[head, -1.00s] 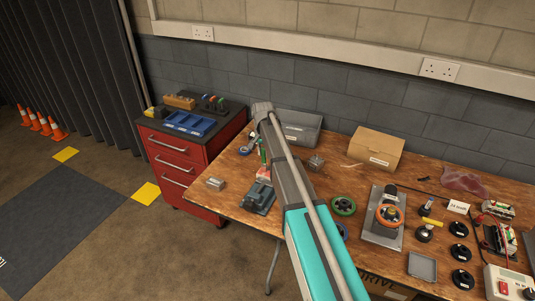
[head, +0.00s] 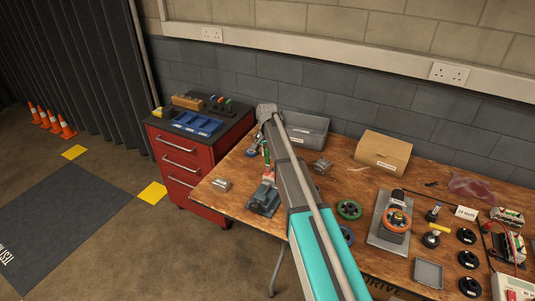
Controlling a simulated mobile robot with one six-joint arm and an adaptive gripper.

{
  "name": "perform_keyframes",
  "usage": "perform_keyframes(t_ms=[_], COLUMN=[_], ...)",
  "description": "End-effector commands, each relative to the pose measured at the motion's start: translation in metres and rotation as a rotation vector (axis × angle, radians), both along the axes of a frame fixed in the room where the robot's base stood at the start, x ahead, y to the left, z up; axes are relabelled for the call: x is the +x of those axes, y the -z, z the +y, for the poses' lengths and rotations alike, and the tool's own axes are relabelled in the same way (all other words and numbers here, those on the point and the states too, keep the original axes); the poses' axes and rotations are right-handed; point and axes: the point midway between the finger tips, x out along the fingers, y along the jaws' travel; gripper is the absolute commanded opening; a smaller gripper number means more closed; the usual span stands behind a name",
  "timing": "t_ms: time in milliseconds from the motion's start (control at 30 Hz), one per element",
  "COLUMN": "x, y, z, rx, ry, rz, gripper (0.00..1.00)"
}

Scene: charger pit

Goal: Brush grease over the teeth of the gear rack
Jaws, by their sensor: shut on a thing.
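My arm reaches up over the workbench (head: 225,203) from the bottom of the head view. Its far joint is above the left end of the bench, and my gripper is hidden behind the arm. A grey vise-like block (head: 263,201) stands on the bench just left of the arm. A small red and white piece (head: 268,174) and a thin green piece (head: 267,157) show above it, partly covered by the arm. I cannot make out the gear rack, its teeth, the brush or any grease.
A grey bin (head: 308,130) and a cardboard box (head: 383,153) stand at the back. A green-rimmed wheel (head: 349,210) and a plate with an orange ring (head: 390,228) lie right of the arm. A red drawer cabinet (head: 178,168) adjoins the bench's left end.

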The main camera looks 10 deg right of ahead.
Motion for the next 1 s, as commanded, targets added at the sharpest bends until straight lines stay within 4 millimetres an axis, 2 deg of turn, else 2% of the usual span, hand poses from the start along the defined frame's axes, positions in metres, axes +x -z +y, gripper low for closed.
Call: perform_keyframes(t_ms=[600, 1000], x=[-0.021, -0.023], y=[0.001, 0.001], z=[-0.028, -0.032], rx=[0.0, -0.001], ry=[0.001, 0.0], rz=[0.0, 0.001], gripper=[0.0, 0.0])
